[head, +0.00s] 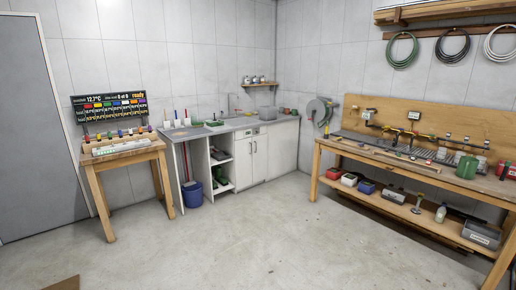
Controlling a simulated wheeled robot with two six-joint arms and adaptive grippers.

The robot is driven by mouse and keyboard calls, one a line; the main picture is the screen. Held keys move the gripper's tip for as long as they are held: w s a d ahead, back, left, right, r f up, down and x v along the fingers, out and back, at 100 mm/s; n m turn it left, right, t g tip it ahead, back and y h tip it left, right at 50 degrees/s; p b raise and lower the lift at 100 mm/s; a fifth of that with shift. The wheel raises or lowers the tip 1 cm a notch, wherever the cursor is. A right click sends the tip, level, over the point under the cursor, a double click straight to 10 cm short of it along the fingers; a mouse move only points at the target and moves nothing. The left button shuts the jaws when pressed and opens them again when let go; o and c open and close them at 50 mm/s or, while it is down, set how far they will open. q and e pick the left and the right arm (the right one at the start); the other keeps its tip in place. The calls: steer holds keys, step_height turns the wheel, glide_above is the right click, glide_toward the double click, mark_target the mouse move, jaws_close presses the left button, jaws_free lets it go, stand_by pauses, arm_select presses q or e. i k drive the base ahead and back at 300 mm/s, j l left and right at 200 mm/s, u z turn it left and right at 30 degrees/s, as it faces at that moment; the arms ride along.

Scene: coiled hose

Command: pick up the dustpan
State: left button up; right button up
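I cannot pick out the dustpan with certainty at this distance. Small green items (220,178) sit in the open shelf part of the grey-topped counter (262,122), beside a blue bucket (192,195) with a red stick in it. Another small flat green item (214,122) lies on top of the counter near the sink. Any of these green items could be the dustpan, but their shapes are too small to tell. Neither of my grippers is in the head view.
A small wooden table (126,157) with a display board (110,108) stands at the left. A long wooden workbench (327,148), with boxes on its lower shelf, stands at the right. Coiled hoses (402,66) hang on the wall. The concrete floor (250,235) between is clear.

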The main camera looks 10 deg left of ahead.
mark_target(217, 124)
steer(key=i+j+u, duration=0.35)
steer(key=i, duration=1.05)
steer(key=i+j+u, duration=0.15)
steer(key=i+u, duration=0.2)
steer(key=i, duration=1.6)
steer(key=i+u, duration=0.15)
steer(key=i, duration=0.4)
steer(key=i+l, duration=0.15)
steer(key=i, duration=0.35)
steer(key=i+l+u, duration=0.15)
steer(key=i, duration=0.4)
steer(key=i+l, duration=0.15)
steer(key=i, duration=0.4)
steer(key=i+l+u, duration=0.15)
steer(key=i, duration=0.35)
